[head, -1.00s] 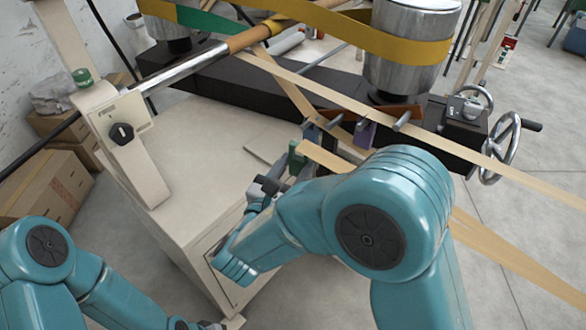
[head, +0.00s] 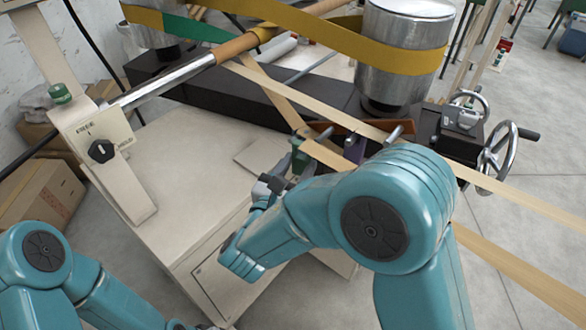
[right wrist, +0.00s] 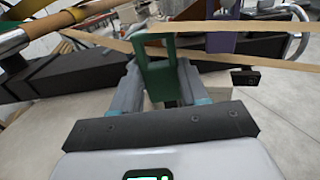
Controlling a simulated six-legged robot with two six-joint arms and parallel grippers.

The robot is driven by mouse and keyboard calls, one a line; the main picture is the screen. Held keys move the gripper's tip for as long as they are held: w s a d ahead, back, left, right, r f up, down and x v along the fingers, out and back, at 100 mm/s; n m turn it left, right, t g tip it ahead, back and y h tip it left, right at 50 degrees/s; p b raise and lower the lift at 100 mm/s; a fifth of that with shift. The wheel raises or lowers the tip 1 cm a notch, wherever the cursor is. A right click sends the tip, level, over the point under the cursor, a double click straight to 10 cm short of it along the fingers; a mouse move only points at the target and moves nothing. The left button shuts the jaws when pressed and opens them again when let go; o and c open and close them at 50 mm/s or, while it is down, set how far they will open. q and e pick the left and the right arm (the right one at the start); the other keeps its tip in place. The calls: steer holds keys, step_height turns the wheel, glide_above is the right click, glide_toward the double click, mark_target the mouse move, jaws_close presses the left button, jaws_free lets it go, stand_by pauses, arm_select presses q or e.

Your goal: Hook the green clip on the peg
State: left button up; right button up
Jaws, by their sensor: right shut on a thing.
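The green clip (head: 299,158) is upright in my right gripper (head: 284,174), close in front of the peg rack. In the right wrist view the green clip (right wrist: 158,68) stands between the two grey fingers (right wrist: 158,85), which are shut on its lower part. Its upper end overlaps the tan strip there; I cannot tell whether they touch. Short metal pegs (head: 393,133) stick out from a brown rack (head: 345,124). A purple clip (head: 354,149) hangs at the rack, and it also shows in the right wrist view (right wrist: 222,40). Only a dark bit of my left gripper shows at the bottom edge.
Tan strips (head: 490,182) cross past the rack. A yellow belt (head: 400,52) wraps a metal drum (head: 405,30) behind. A handwheel (head: 499,157) stands at the right. The beige cabinet top (head: 190,160) is mostly clear.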

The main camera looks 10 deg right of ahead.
steer(key=shift+w+d+f, duration=0.1)
steer(key=shift+w+d, duration=0.55)
steer(key=shift+d, duration=0.2)
steer(key=shift+w+d+f, duration=0.1)
steer(key=shift+w+d, duration=0.5)
steer(key=shift+d, duration=0.2)
steer(key=shift+w+d+f, duration=0.25)
steer(key=shift+w+d, duration=0.45)
steer(key=shift+d, duration=0.15)
steer(key=shift+w+d+f, duration=0.25)
steer(key=shift+w+d, duration=0.45)
steer(key=shift+d, duration=0.15)
steer(key=o, duration=1.1)
